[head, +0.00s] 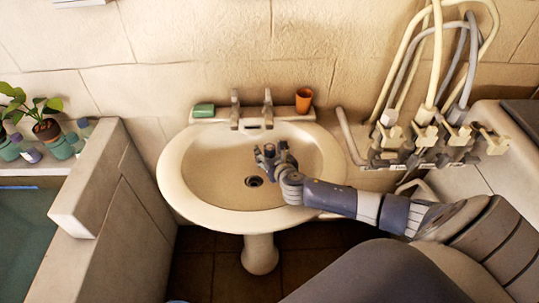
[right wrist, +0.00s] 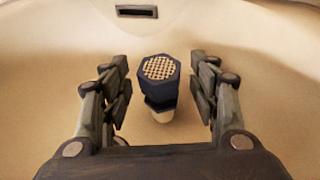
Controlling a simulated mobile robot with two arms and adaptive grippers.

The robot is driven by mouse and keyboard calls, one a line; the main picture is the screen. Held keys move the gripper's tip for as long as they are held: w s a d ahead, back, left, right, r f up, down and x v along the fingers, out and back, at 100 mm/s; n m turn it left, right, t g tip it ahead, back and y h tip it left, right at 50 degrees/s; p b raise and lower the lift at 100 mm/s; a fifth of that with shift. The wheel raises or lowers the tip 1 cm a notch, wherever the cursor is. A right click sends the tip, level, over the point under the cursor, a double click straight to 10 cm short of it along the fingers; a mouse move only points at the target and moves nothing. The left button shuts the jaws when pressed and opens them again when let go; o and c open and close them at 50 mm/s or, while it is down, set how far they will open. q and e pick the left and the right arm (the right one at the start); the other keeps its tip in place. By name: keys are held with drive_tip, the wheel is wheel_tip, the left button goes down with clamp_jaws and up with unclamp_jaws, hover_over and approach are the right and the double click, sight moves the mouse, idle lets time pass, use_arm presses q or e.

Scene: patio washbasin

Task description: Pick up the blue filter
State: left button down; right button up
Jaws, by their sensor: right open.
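The blue filter (right wrist: 158,92) is a dark blue hexagonal piece with a tan mesh top and a pale lower part. In the right wrist view it stands upright between the two fingers of my right gripper. Both fingers are spread, with a visible gap on each side of the filter. In the head view my right gripper (head: 272,156) reaches from the right over the basin of the white washbasin (head: 180,180). There I cannot clearly make out the filter among the fingers. My left gripper is not in view.
A green soap (head: 203,110) and an orange cup (head: 304,100) stand on the basin's back ledge beside the taps (head: 251,110). Hoses and valves (head: 430,140) are at the right. A potted plant (head: 46,129) and bottles stand at the left, behind a low wall (head: 95,180).

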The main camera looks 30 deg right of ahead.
drive_tip(key=shift+w+f, duration=0.15)
drive_tip(key=shift+w, duration=0.15)
drive_tip(key=shift+c, duration=0.2)
drive_tip(key=c, duration=1.2)
drive_tip(key=shift+o, duration=0.2)
drive_tip(key=shift+d, duration=0.1)
